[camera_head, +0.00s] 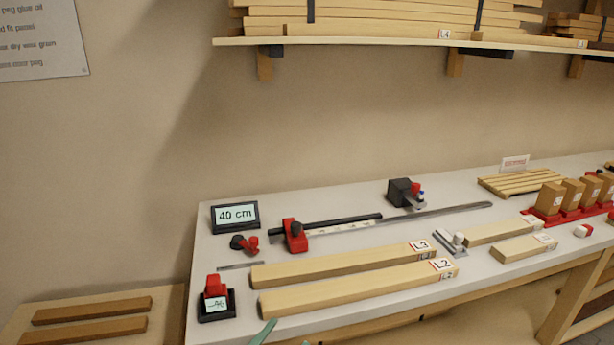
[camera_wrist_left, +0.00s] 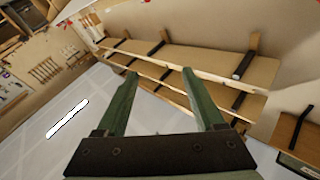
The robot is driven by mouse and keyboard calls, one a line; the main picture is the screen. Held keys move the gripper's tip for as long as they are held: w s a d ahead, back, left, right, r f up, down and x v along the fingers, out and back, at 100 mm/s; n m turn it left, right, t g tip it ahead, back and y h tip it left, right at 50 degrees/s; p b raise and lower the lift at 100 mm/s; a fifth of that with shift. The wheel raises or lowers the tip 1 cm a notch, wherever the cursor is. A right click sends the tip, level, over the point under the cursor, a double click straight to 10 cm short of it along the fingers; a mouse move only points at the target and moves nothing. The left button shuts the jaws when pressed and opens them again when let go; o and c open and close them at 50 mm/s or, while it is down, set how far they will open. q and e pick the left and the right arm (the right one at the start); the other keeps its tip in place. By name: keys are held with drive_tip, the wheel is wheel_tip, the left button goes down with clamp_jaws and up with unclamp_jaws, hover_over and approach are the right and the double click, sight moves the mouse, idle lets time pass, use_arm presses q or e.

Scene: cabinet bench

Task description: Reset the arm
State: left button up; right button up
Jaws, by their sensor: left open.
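My left gripper (camera_wrist_left: 160,88) shows in the left wrist view with two green fingers spread apart and nothing between them. It points toward wooden shelves on a wall. In the head view only a green fingertip (camera_head: 265,333) shows at the bottom edge, in front of the bench's front edge and the nearest L2 board. The rest of the left arm is out of that view. My right gripper is in neither view.
The white bench (camera_head: 225,262) holds the long L3 board (camera_head: 335,265) and L2 board (camera_head: 350,289), a display reading 40 cm (camera_head: 235,215), a red-and-black device (camera_head: 216,300), a red stop on a rail (camera_head: 295,236) and several short blocks. A loaded shelf (camera_head: 380,41) hangs above.

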use_arm(q)
drive_tip(key=s+a+f+n+g+y, duration=0.2)
drive_tip(key=s+a+f+y, duration=0.1)
drive_tip(key=f, duration=0.5)
drive_tip(key=s+a+f+n+g+y, duration=0.3)
drive_tip(key=s+a+f, duration=0.2)
drive_tip(key=s+f, duration=0.3)
drive_tip(key=s+a+f+n+g+y, duration=0.2)
drive_tip(key=s+a+f+n+y, duration=0.1)
drive_tip(key=f, duration=0.5)
drive_tip(key=s+a+p, duration=0.1)
drive_tip(key=s, duration=0.1)
drive_tip(key=shift+s+a+g, duration=0.25)
drive_tip(key=shift+s+g, duration=0.1)
drive_tip(key=shift+g, duration=0.05)
